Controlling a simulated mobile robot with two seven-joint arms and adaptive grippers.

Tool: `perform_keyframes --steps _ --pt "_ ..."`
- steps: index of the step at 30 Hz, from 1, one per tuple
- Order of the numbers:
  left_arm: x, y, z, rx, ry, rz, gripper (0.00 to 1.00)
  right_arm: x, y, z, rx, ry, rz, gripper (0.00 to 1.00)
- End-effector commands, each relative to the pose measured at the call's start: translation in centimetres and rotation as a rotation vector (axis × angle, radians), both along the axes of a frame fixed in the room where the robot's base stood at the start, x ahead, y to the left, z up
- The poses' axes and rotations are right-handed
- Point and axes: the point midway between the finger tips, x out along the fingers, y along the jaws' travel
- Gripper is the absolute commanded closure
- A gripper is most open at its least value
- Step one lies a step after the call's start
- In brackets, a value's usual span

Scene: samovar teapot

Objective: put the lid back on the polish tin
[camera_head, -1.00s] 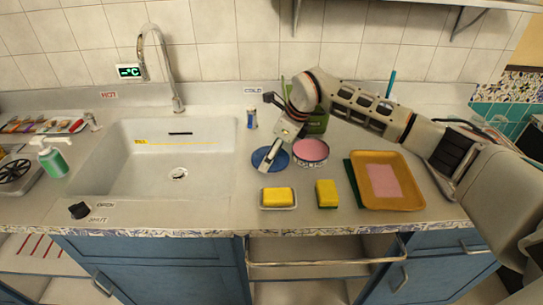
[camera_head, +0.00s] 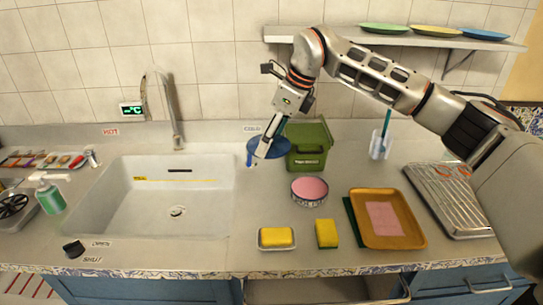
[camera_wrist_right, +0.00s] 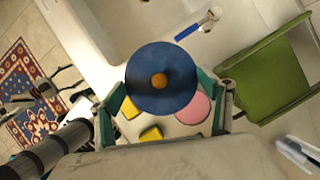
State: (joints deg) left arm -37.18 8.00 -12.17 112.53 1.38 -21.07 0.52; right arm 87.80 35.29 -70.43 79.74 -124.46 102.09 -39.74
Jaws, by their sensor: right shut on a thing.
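The polish tin (camera_head: 309,190) stands open on the counter, a round tin with a pink top surface and a patterned side. It also shows as a pink disc in the right wrist view (camera_wrist_right: 193,107), partly behind the lid. The lid (camera_head: 281,148) is a blue disc, held up in the air to the left of the tin and behind it. In the right wrist view the lid (camera_wrist_right: 150,95) shows a small orange knob in its middle. My right gripper (camera_head: 266,145) is shut on the lid. My left gripper is not in view.
A green bin (camera_head: 309,150) stands just behind the tin. In front are a yellow sponge on a white dish (camera_head: 277,246) and another sponge (camera_head: 327,234). An orange tray (camera_head: 408,227) is at the right, the sink (camera_head: 170,205) at the left. A plate shelf (camera_head: 400,38) hangs above.

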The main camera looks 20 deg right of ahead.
Motion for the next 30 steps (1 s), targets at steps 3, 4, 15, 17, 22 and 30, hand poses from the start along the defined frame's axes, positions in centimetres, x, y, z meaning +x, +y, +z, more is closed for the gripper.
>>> perform_keyframes --steps 3,4,15,17,22,30 --pt "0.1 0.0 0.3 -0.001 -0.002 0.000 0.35 0.0 -0.3 0.9 -0.001 0.000 -0.013 0.40" --pt "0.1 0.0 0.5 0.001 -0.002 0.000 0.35 0.0 -0.6 1.0 -0.002 0.001 -0.026 0.40" --pt "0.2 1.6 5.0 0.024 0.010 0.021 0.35 -0.7 -8.7 -4.7 -0.007 0.012 -0.437 0.40" --pt "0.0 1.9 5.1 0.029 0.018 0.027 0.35 -1.1 -9.8 -5.8 -0.005 0.011 -0.495 0.40" --pt "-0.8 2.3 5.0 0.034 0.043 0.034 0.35 -1.9 -11.8 -7.7 0.002 0.006 -0.602 0.40" --pt "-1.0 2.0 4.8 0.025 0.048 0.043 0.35 -2.0 -12.2 -8.8 0.005 0.005 -0.625 0.40"
